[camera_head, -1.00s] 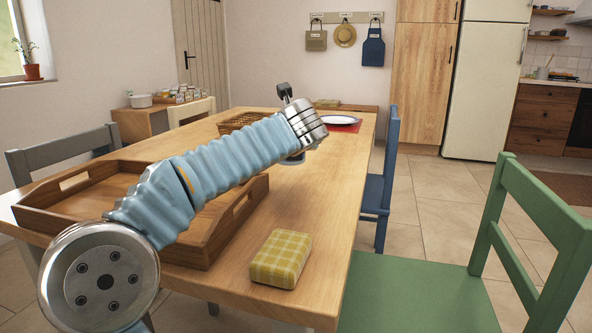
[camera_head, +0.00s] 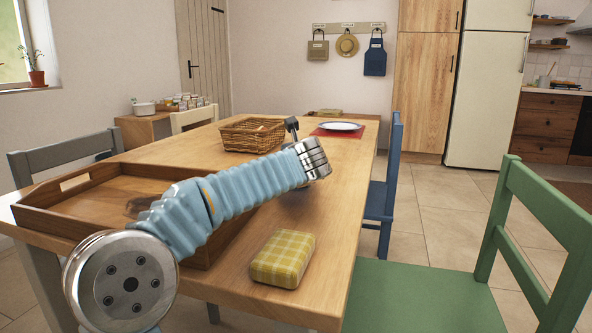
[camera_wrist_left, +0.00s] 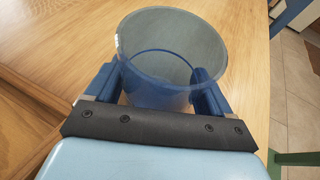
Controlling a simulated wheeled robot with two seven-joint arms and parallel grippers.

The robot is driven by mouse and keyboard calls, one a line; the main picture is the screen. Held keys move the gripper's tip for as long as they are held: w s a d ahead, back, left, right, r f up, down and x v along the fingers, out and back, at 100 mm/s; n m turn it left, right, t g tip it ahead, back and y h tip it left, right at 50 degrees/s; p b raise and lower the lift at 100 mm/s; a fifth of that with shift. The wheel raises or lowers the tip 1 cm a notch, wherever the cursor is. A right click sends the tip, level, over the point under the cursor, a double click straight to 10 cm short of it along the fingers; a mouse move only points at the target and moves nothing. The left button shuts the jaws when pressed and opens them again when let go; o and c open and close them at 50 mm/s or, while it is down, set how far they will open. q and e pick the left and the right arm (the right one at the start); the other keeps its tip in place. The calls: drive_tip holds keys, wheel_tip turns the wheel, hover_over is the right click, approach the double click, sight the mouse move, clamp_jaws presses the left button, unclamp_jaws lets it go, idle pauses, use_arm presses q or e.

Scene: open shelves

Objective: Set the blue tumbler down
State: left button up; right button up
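The blue tumbler (camera_wrist_left: 168,52) is see-through and shows in the left wrist view with its open rim toward the camera. My left gripper (camera_wrist_left: 158,82) has one dark blue finger on each side of it, and both appear to press on its wall. Wood of the table (camera_wrist_left: 252,60) lies beneath it; I cannot tell whether its base touches. In the head view my left arm reaches from the lower left over the table (camera_head: 225,288), and its silver wrist hides the fingers and tumbler. My right gripper is in neither view.
A wooden tray (camera_head: 40,222) fills the near left of the table. A yellow checked sponge-like block (camera_head: 283,259) lies near the front edge. A wicker basket (camera_head: 252,136) and a plate (camera_head: 341,126) on a red mat stand farther back. Chairs surround the table.

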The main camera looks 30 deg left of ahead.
use_arm(q)
drive_tip(key=shift+o, duration=1.3)
drive_tip(key=shift+r, duration=0.3)
drive_tip(key=v, duration=1.1)
drive_tip(key=shift+s+p, duration=0.1)
drive_tip(key=shift+p, duration=0.3)
drive_tip(key=shift+s+d+r, duration=0.1)
drive_tip(key=shift+s+d, duration=0.15)
drive_tip(key=shift+s, duration=0.1)
